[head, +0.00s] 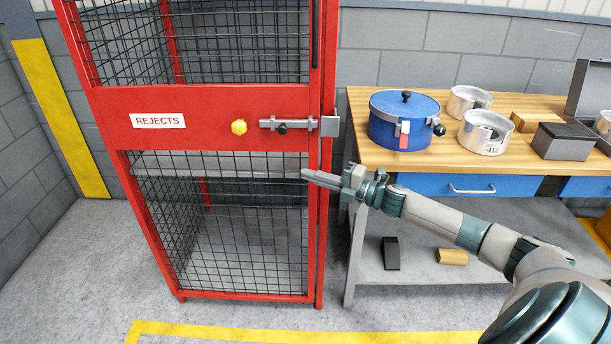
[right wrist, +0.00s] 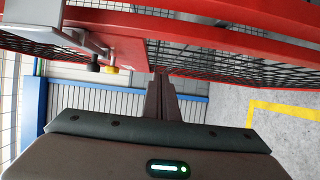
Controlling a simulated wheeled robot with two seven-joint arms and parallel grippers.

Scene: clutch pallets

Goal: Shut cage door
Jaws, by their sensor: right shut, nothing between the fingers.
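The red cage (head: 235,100) with a "REJECTS" label stands left of the bench. Its mesh door faces me and sits at or very near its frame; I cannot tell whether it is flush. A grey slide bolt (head: 290,124) with a black knob is on the door's middle panel, beside a grey plate (head: 330,126) at the right edge. A yellow knob (head: 239,127) is to its left. My right gripper (head: 308,175) is shut and empty, its tips in front of the door's right edge, below the bolt. In the right wrist view the shut fingers (right wrist: 161,85) point at the red frame; contact is unclear.
The wooden bench (head: 375,155) on the right carries a blue lidded pot (head: 400,125), metal housings (head: 484,136) and a dark block (head: 563,142). Its lower shelf (head: 425,275) holds two small blocks. A yellow floor line (head: 240,332) runs before the cage. The floor there is clear.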

